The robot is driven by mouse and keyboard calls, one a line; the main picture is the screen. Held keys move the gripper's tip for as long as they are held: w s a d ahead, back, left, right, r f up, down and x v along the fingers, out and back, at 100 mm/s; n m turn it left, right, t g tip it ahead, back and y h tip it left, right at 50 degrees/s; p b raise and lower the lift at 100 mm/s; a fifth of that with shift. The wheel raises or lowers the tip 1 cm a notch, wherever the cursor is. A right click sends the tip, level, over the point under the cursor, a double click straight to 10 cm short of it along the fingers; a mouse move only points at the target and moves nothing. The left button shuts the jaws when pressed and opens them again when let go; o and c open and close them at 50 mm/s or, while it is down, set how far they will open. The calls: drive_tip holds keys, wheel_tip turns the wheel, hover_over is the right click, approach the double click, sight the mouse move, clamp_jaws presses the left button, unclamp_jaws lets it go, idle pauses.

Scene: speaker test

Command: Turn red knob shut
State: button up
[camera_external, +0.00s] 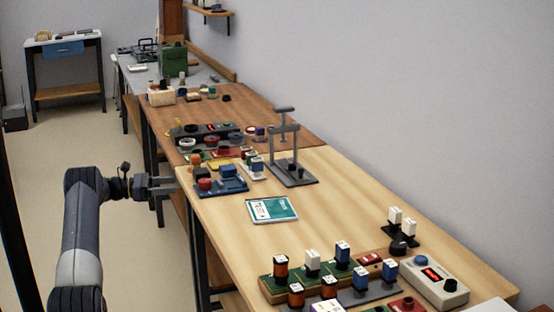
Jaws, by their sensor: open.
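My gripper (165,187) is open and empty at the left edge of the wooden workbench (345,205), its fingers pointing right toward the bench. A small round red part (205,184) sits on a blue base (235,186) near that edge, to the right of my fingers and apart from them. It may be the red knob, but it is too small to tell. Whether it is turned open or shut does not show.
A teal-and-white booklet (271,210) lies on the bench. A grey stand (291,174) rises behind the blue base. Several components on bases (340,282) and a box with a red display (434,281) fill the front. The bench's middle is clear.

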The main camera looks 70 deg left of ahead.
sight(200, 180)
drive_tip(key=w, duration=0.3)
drive_tip(key=w+d, duration=0.1)
drive_tip(key=w, duration=0.3)
drive_tip(key=w+d, duration=0.1)
drive_tip(key=w, duration=0.2)
drive_tip(key=shift+w, duration=0.15)
drive_tip(key=c, duration=1)
drive_tip(key=shift+a+r+m+g+h, duration=0.1)
drive_tip(key=shift+m+g+h, duration=0.2)
drive_tip(key=shift+m+h, duration=0.7)
drive_tip(key=o, duration=1)
drive_tip(key=v, duration=1)
drive_tip(key=shift+s+a, duration=0.25)
drive_tip(key=shift+s, duration=0.1)
